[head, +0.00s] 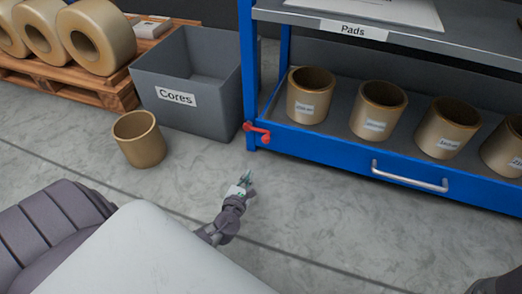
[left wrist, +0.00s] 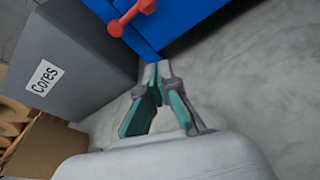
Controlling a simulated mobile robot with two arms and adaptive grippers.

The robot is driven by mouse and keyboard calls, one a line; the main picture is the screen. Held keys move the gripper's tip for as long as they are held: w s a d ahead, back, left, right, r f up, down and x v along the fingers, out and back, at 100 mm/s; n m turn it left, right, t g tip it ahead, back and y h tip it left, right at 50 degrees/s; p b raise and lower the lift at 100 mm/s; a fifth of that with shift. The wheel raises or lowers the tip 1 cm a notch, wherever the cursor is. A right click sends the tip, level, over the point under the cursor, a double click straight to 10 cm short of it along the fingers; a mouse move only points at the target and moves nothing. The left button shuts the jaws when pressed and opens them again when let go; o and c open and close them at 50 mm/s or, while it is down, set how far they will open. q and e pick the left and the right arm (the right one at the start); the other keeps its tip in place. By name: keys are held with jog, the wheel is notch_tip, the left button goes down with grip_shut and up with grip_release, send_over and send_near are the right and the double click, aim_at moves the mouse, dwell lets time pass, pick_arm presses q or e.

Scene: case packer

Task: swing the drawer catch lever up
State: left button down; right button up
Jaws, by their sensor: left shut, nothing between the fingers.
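The red catch lever (head: 257,131) sits at the left end of the blue drawer front (head: 330,149), by the rack's corner post. It lies nearly level, its free end pointing right in the head view. The lever (left wrist: 131,16) also shows at the top of the left wrist view. My left gripper (head: 245,178) is below and a little left of the lever in the head view, apart from it. Its fingertips (left wrist: 157,69) are together with nothing between them. My right gripper is not clearly visible; only a dark part shows at the bottom right edge.
The drawer has a silver handle (head: 409,177) and holds several cardboard cores (head: 377,108). A grey Cores bin (head: 212,107) stands left of the rack. A loose core (head: 139,140) stands on the floor before it. A pallet (head: 110,99) with rolls is behind. Floor before the drawer is clear.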

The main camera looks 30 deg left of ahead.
pick_arm(q)
jog(key=w+a+r+b, duration=0.1)
jog(key=w+a+b, duration=0.1)
jog(key=w, duration=0.9)
jog(key=shift+w+a+b, duration=0.15)
jog(key=shift+b, duration=0.75)
jog(key=shift+r, duration=0.15)
